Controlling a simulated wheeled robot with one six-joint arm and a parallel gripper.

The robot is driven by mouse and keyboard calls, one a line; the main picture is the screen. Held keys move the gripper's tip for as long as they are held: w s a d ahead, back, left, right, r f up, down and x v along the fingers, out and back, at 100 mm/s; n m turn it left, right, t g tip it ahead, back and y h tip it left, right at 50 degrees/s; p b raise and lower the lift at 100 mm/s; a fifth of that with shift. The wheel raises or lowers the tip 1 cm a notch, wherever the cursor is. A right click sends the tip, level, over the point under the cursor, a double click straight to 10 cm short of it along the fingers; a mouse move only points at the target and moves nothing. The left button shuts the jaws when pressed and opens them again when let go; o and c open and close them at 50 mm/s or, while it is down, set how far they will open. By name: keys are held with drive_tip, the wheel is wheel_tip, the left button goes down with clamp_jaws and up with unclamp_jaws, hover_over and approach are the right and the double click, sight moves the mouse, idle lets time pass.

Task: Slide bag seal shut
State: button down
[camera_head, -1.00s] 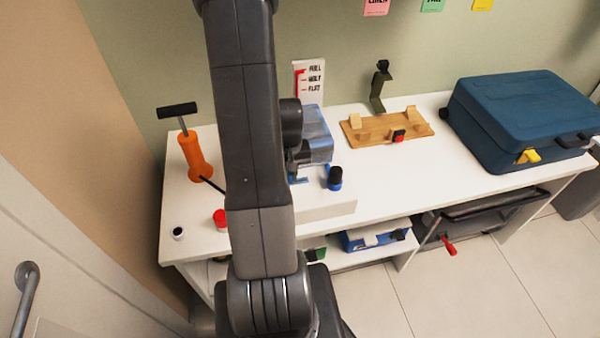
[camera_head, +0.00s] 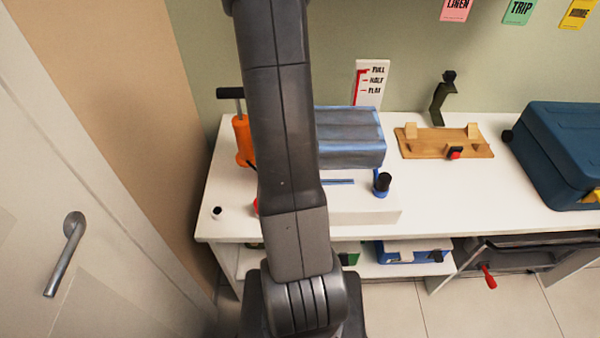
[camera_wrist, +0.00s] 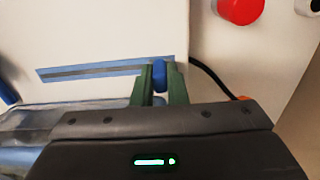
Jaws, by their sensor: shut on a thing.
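The blue bag (camera_head: 350,135) lies on the white worktop, partly hidden by my arm. Its blue seal strip (camera_head: 338,182) runs along the near side, with the left part hidden. In the wrist view the strip (camera_wrist: 100,70) runs from left to right toward my gripper. My gripper (camera_wrist: 160,84) has its two green fingers shut on a small blue slider (camera_wrist: 159,76) at the strip's right end in that view. In the head view my arm hides the gripper and slider. The bag's edge (camera_wrist: 40,117) also shows at the lower left of the wrist view.
A black-topped blue knob (camera_head: 383,185) stands right of the strip. An orange pump (camera_head: 243,142) stands at left; its black hose (camera_wrist: 205,78) passes beside my gripper. A red button (camera_wrist: 240,8) is nearby. A wooden board (camera_head: 445,142) and blue suitcase (camera_head: 560,150) lie right.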

drive_tip(key=c, duration=1.4)
unclamp_jaws()
drive_tip(key=shift+a, duration=0.35)
drive_tip(key=shift+c, duration=0.2)
wheel_tip(320, 180, up, 14)
drive_tip(key=shift+p, duration=0.3)
wheel_tip(320, 180, down, 14)
drive_tip(key=shift+d+r+b, duration=0.1)
drive_tip(key=shift+d+b, duration=0.05)
drive_tip(key=shift+b, duration=0.15)
drive_tip(key=shift+d, duration=0.1)
